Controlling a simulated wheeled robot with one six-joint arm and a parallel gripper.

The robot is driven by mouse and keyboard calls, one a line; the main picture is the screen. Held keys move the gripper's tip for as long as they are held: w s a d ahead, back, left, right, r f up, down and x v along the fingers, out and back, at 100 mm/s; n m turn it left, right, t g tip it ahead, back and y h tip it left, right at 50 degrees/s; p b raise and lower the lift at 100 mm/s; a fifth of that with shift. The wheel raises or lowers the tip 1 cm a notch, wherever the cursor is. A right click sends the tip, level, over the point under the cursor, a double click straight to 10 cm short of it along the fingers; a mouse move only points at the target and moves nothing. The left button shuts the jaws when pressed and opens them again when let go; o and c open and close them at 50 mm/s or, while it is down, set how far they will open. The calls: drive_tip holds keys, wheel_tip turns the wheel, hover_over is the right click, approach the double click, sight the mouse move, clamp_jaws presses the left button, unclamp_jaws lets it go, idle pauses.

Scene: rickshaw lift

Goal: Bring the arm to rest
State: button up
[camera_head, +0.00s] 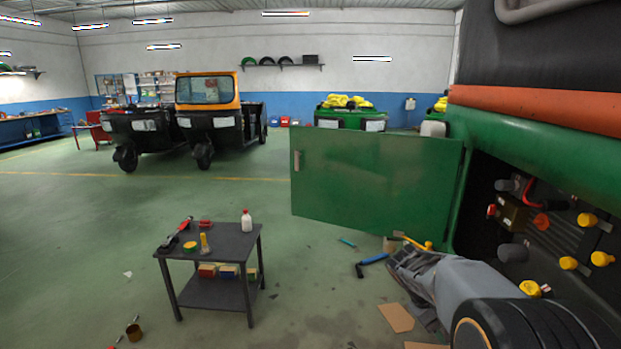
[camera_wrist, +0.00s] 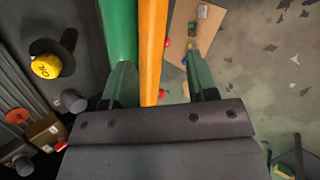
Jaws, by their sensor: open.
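My gripper (camera_wrist: 161,88) shows in the wrist view with its two dark green fingers spread wide apart. A green strip (camera_wrist: 118,40) and an orange strip (camera_wrist: 151,50) of the rickshaw's body run through the view in line with the gap between the fingers. I cannot tell how far they lie beyond the fingertips. Nothing is clasped. In the head view the rickshaw's green side (camera_head: 540,137) and orange band (camera_head: 540,108) fill the right.
The green door (camera_head: 375,180) stands open beside the dark compartment holding yellow knobs (camera_head: 587,220). A dark tool table (camera_head: 212,240) stands left. Parked rickshaws (camera_head: 210,115) stand behind. Floor at left is mostly clear.

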drive_tip(key=s+a+r+t+y, duration=0.1)
drive_tip(key=s+a+t+y, duration=0.2)
drive_tip(key=s+a, duration=0.2)
drive_tip(key=s+a+r+m+t+y+p, duration=0.1)
drive_tip(key=s+a+r+t+y, duration=0.1)
drive_tip(key=s+a, duration=0.4)
drive_tip(key=a+t+y, duration=0.1)
drive_tip(key=a+y, duration=0.1)
drive_tip(key=a, duration=0.1)
drive_tip(key=shift+a+r+m, duration=0.2)
drive_tip(key=shift+r+m, duration=0.05)
drive_tip(key=shift+m, duration=0.05)
